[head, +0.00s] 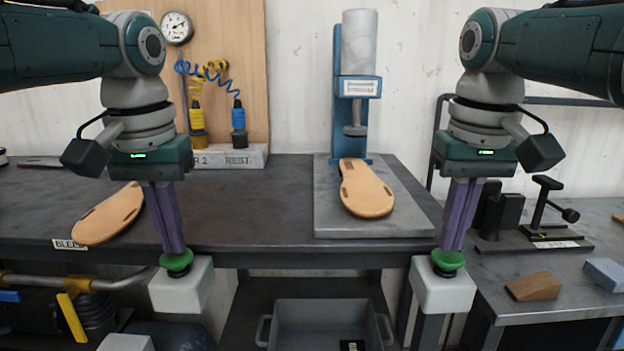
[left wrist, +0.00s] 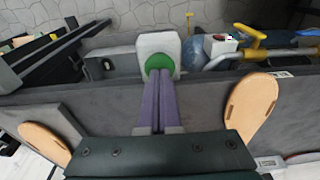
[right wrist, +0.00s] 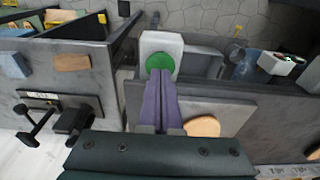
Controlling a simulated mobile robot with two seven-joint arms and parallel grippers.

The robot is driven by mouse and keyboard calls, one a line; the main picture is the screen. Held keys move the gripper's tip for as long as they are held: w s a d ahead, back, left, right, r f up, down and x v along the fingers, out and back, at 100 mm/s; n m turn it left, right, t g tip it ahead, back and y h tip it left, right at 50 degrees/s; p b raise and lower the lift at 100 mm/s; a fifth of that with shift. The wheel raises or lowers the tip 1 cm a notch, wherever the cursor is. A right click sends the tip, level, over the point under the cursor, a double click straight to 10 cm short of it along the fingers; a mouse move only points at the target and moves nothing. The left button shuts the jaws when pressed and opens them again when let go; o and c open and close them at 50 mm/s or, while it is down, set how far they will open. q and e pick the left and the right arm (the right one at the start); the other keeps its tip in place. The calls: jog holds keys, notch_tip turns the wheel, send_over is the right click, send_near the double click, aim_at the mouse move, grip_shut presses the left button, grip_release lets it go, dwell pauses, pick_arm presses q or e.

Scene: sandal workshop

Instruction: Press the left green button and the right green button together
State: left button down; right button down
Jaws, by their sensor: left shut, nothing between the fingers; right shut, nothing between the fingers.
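The left green button (head: 176,262) sits on a white box at the table's front edge. My left gripper (head: 174,250) is shut and points down with its fingertips at the top of this button. In the left wrist view the button (left wrist: 158,64) shows just past the finger ends. The right green button (head: 447,260) sits on a similar white box. My right gripper (head: 452,247) is shut, its fingertips at the top of this button, also seen in the right wrist view (right wrist: 160,65). Whether either button is pushed down I cannot tell.
A press (head: 354,100) stands on a grey plate with a tan sole (head: 366,188) on it. Another sole (head: 108,213) lies at left. A grey crate (head: 328,312) is below the table. A side bench (head: 550,290) at right holds a clamp and blocks.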

pick_arm(q)
jog(key=shift+f+b, duration=0.3)
pick_arm(e)
jog(key=shift+f, duration=0.35)
dwell(0.4)
pick_arm(q)
jog(key=shift+r+p, duration=0.35)
pick_arm(e)
jog(key=shift+r, duration=0.2)
dwell(0.7)
pick_arm(q)
jog(key=shift+f, duration=0.45)
pick_arm(e)
jog(key=shift+f, duration=0.5)
dwell(2.1)
